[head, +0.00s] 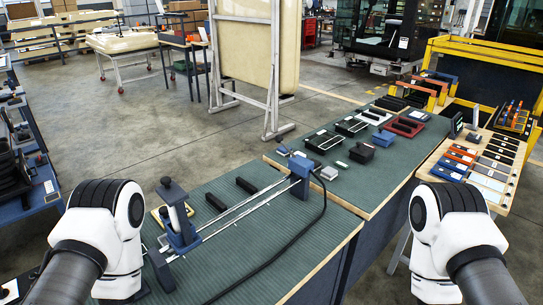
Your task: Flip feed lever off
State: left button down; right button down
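A fixture with two parallel metal rods (240,210) lies on the ribbed green bench mat (300,240). Its near end is a blue block (182,238) with an upright post topped by a dark knob (167,182). Its far end is another blue block (300,176), with a small dark-tipped stick (283,151) leaning beside it. No part is clearly marked as the feed lever, and I cannot tell its position. My two white arms come in from the lower left and lower right. Neither gripper shows in the head view.
A black cable (318,205) runs from the far block across the mat. Two black bars (216,202) lie beside the rods. The farther bench carries several trays and blocks, including a blue box (362,152). A side table (490,178) at right holds several coloured cases. Open floor lies beyond the bench.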

aim_at(278, 138)
jog(key=u, duration=0.55)
jog(key=l+u, duration=0.95)
jog(key=k+l+u, duration=0.15)
jog(key=l+u, duration=0.3)
jog(key=k+l, duration=0.1)
jog(key=l, duration=0.3)
jog(key=k+l, duration=0.15)
jog(key=l, duration=0.25)
jog(key=k+l+u, duration=0.1)
jog(key=l, duration=0.3)
jog(key=k+l, duration=0.15)
jog(key=l, duration=0.2)
